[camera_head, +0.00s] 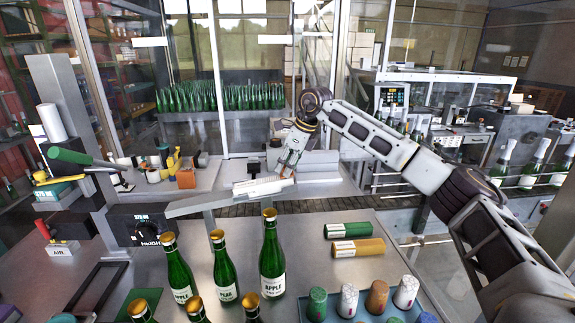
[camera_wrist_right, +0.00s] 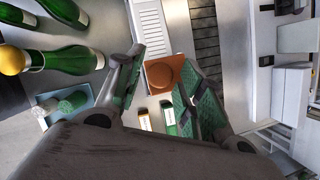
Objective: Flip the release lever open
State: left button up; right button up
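A lever with a green grip (camera_head: 70,156) and a metal rod slants down to the right beside a grey column at the left. A smaller red-knobbed lever (camera_head: 42,229) stands on a box marked AIR in front of it. I cannot tell which is the release lever. My right gripper (camera_head: 291,158) is far to the right of both, above the pale end (camera_head: 263,187) of a grey arm-like rail. In the wrist view its green-padded fingers (camera_wrist_right: 169,70) are spread, with a brown round knob on an orange square (camera_wrist_right: 168,72) seen between them. My left gripper is not in view.
Several gold-capped green bottles (camera_head: 225,268) stand on the front table. Green (camera_head: 352,230) and orange (camera_head: 358,247) rolls lie to their right. A tray of coloured caps (camera_head: 376,298) is at the front right. Glass panels and a bottle rack (camera_head: 222,97) are behind.

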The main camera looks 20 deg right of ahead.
jog(key=c, duration=0.7)
jog(key=shift+w+r+m+g+y, duration=0.3)
jog(key=shift+w+r+m+g, duration=0.25)
jog(key=shift+g, duration=0.65)
jog(key=shift+w+d+r+m+g+y, duration=0.15)
jog(key=shift+w+m+g+y, duration=0.15)
jog(key=shift+g, duration=0.3)
jog(key=shift+w+d+r+m+g+y, duration=0.15)
jog(key=shift+w+g, duration=0.25)
jog(key=shift+g, duration=0.2)
grip_shut()
jog(key=o, duration=1)
grip_release()
